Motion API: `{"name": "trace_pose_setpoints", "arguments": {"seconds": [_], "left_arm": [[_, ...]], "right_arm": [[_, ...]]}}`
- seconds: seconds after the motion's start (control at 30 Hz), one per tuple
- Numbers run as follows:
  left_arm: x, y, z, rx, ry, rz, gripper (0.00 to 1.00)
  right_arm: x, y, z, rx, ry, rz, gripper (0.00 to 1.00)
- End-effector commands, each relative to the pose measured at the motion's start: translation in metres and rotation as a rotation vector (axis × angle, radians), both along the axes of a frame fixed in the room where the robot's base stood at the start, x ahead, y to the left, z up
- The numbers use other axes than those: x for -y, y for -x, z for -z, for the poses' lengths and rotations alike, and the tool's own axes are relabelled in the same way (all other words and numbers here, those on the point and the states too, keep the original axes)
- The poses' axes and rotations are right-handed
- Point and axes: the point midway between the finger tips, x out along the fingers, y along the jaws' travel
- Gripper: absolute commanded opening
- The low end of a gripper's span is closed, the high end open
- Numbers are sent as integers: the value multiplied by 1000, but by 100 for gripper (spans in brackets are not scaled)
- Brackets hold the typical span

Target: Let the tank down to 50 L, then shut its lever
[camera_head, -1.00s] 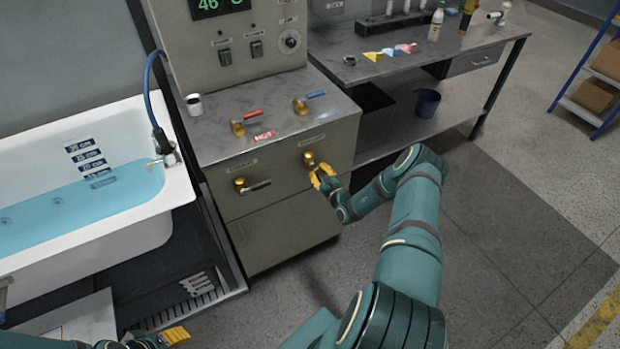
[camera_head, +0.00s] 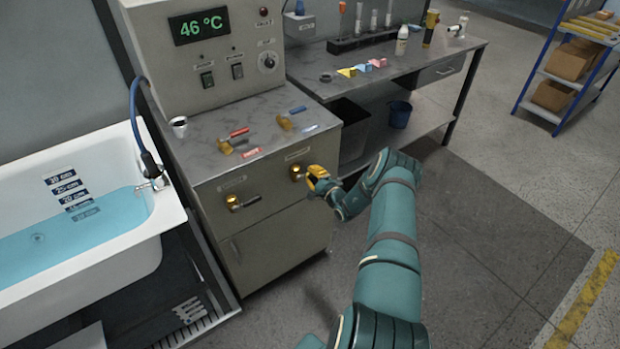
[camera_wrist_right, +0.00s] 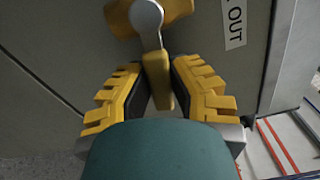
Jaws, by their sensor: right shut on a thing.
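The white tank (camera_head: 141,262) holds blue water (camera_head: 85,228); the surface stands around the lower depth labels (camera_head: 78,203) on the inner wall. Two brass valves are on the cabinet front. My right gripper (camera_head: 318,182) is at the right valve (camera_head: 297,173). In the right wrist view, my right gripper (camera_wrist_right: 160,95) is shut on the yellow lever (camera_wrist_right: 157,79), between its ridged fingers, beside a label (camera_wrist_right: 234,22) reading "OUT". In the head view the gripper hides this lever. My left gripper is out of view.
A panel (camera_head: 201,27) shows 46 °C above the cabinet. A workbench (camera_head: 415,60) stands to the right. Floor in front is clear.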

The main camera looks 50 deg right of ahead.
Motion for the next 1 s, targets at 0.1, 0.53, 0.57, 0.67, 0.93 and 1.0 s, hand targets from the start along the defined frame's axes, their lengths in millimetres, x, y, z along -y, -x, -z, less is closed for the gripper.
{"name": "trace_pose_setpoints", "arguments": {"seconds": [0.1, 0.53, 0.57, 0.67, 0.93, 1.0], "left_arm": [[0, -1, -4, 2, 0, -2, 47], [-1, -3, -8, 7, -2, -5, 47], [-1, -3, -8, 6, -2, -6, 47], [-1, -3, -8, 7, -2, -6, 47], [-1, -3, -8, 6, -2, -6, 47], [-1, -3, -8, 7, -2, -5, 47]], "right_arm": [[2, -2, -9, -12, 80, 1, 0], [2, -2, -16, -46, 225, 3, 0], [2, -2, -16, -47, 228, 3, 0], [2, -2, -16, -48, 234, 3, 0], [3, -2, -17, -48, 236, 3, 0], [3, -2, -17, -48, 236, 3, 24]]}}
